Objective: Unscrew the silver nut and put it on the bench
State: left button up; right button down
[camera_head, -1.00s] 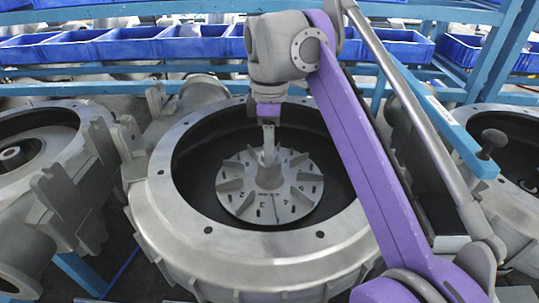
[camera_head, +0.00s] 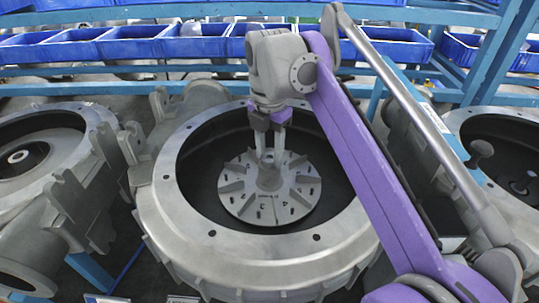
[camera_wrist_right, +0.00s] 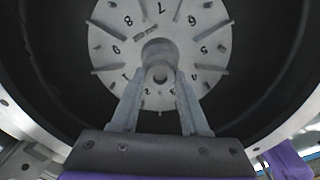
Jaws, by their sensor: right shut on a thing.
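My right gripper (camera_head: 269,164) reaches down into the open middle blower housing (camera_head: 160,200) in the head view. Its two fingers straddle the raised centre of the grey, numbered, bladed wheel (camera_head: 235,203). In the right wrist view the fingertips close around the round silver nut (camera_wrist_right: 160,76) at the wheel's hub, with the wheel (camera_wrist_right: 112,42) behind it. The gripper is shut on the nut, which sits at the hub; the fingers partly hide it in the head view. My left gripper is not in view.
Other blower housings stand at the left (camera_head: 75,190) and right (camera_head: 500,130). The dark housing wall surrounds my gripper closely. Blue bins (camera_head: 200,42) line a rack behind. My right arm crosses the right half of the view.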

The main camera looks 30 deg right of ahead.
jog(key=n+p, duration=0.1)
jog(key=n, duration=0.3)
jog(key=shift+r+n, duration=0.1)
jog(key=shift+n, duration=1.1)
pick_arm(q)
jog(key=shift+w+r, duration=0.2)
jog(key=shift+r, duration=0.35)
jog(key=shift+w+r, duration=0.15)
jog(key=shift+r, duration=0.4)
pick_arm(e)
jog(key=c, duration=0.7)
grip_release()
